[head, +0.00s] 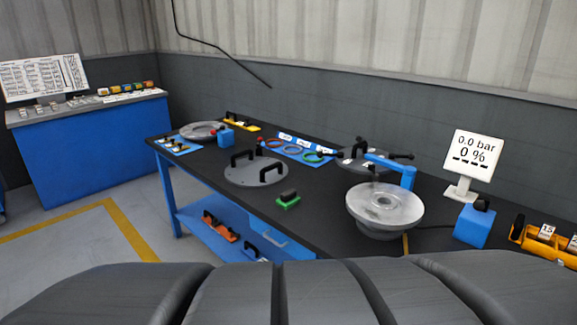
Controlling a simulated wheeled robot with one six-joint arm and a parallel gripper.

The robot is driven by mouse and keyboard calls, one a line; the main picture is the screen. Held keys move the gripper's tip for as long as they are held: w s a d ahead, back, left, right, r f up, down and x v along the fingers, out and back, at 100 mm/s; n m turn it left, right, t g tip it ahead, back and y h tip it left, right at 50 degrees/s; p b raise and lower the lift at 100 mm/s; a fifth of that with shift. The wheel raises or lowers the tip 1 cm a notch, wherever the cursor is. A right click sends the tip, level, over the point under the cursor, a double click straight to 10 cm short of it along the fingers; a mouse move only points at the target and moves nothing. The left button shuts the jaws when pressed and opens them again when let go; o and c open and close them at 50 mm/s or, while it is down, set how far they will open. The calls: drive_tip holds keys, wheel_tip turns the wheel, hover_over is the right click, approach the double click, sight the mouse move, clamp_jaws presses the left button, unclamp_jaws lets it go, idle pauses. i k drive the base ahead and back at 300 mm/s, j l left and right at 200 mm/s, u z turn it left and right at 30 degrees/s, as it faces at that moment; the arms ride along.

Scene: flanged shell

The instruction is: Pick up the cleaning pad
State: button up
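A small green pad with a black handle on top (288,202), which looks like the cleaning pad, lies on the black bench top (318,222). It sits near the front edge of the bench, between a grey round plate and a grey flanged shell. Nothing touches it. My gripper does not show in the head view.
The grey plate with two black handles (256,172) lies behind and left of the pad. The flanged shell (385,207) stands to its right, with a blue clamp arm (392,163) behind. A blue tray with coloured rings (300,150) lies farther back. Bench around the pad is clear.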

sight(290, 198)
drive_tip(key=i+j+z, duration=0.15)
drive_tip(key=i+j, duration=0.15)
drive_tip(key=i+j+z, duration=0.3)
drive_tip(key=i+j, duration=0.2)
drive_tip(key=j, duration=0.15)
drive_tip(key=i+j+z, duration=0.15)
drive_tip(key=j, duration=0.25)
drive_tip(key=i+j+z, duration=0.15)
drive_tip(key=i+j, duration=0.15)
drive_tip(key=i+j+z, duration=0.15)
drive_tip(key=j, duration=0.35)
